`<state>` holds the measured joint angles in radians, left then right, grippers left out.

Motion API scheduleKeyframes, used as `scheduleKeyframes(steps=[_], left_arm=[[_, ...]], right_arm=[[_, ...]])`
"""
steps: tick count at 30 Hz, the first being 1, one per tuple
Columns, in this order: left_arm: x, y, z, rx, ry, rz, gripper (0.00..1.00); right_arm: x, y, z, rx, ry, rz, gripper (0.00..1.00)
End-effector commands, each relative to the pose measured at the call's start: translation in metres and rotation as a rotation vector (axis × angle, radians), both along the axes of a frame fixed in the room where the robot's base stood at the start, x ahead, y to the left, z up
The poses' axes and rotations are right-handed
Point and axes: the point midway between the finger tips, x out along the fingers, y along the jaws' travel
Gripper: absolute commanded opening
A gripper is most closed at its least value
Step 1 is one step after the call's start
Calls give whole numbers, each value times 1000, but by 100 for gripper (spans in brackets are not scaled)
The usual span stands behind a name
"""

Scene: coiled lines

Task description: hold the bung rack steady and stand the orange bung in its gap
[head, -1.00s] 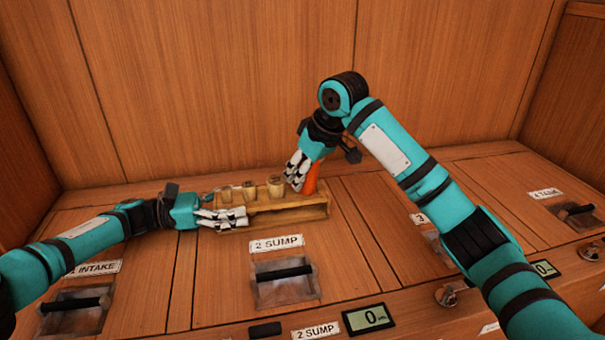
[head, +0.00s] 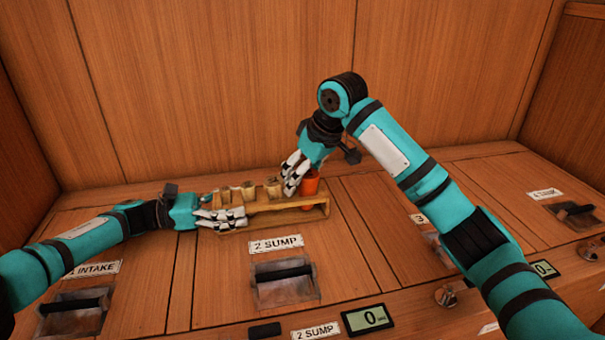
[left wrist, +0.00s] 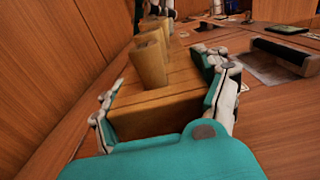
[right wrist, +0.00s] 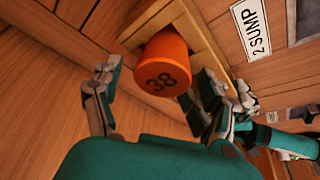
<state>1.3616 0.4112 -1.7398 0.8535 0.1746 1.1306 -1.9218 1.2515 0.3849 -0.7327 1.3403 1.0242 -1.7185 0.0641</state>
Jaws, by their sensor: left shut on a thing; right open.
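The wooden bung rack (head: 285,218) lies along the console top behind the 2 SUMP label. My left gripper (head: 220,217) is shut on its left end. In the left wrist view the fingers lie on both sides of the rack (left wrist: 155,122). The orange bung (head: 310,184) is at the rack's right end and looks roughly upright. In the right wrist view the orange bung (right wrist: 165,62) shows the number 38. My right gripper (head: 292,172) is open just left of and above it. Its fingers are spread around the bung without a clear grip. The bung's lower end is hidden.
Several pale wooden bungs (head: 249,190) stand in the rack, looking slightly tilted. A recessed handle (head: 284,275) is in front of the rack, and a display (head: 367,319) is lower right. The wooden back wall is close behind.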

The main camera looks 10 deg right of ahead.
Motion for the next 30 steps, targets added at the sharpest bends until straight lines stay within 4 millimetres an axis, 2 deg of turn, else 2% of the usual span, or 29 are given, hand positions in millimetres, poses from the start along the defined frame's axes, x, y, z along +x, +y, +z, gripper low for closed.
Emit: scheduleKeyframes(steps=[10, 30], left_arm=[[-1, -2, 0, 0, 0, -2, 32], [-1, -1, 0, 0, 0, -4, 32]], right_arm=[[0, 2, 6, 4, -4, 5, 80], [0, 1, 52, 3, -3, 1, 80]])
